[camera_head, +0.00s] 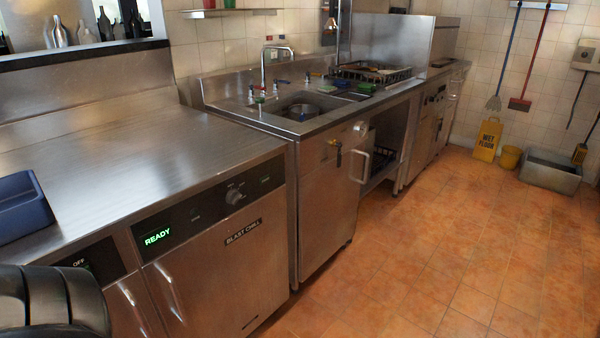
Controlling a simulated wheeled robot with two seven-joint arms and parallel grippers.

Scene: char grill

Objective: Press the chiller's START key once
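The chiller is a steel under-counter unit (222,265) labelled BLAST CHILL, at the lower left of the head view. Its dark control panel (208,208) runs along the top of its front. A green display (158,237) on the panel reads READY. A round grey knob or button (234,197) stands out right of the panel's middle, with small marks around it. Small lettering on the panel is too fine to read, so I cannot tell which control is START. The chiller door looks shut. Neither of my grippers is in view.
A dark rounded part of my arm fills the bottom left corner. A blue tray (22,205) sits on the steel counter (150,150). Left of the chiller, another panel (85,262) reads OFF. A sink unit (325,185) stands beyond. The tiled floor (430,260) at right is clear.

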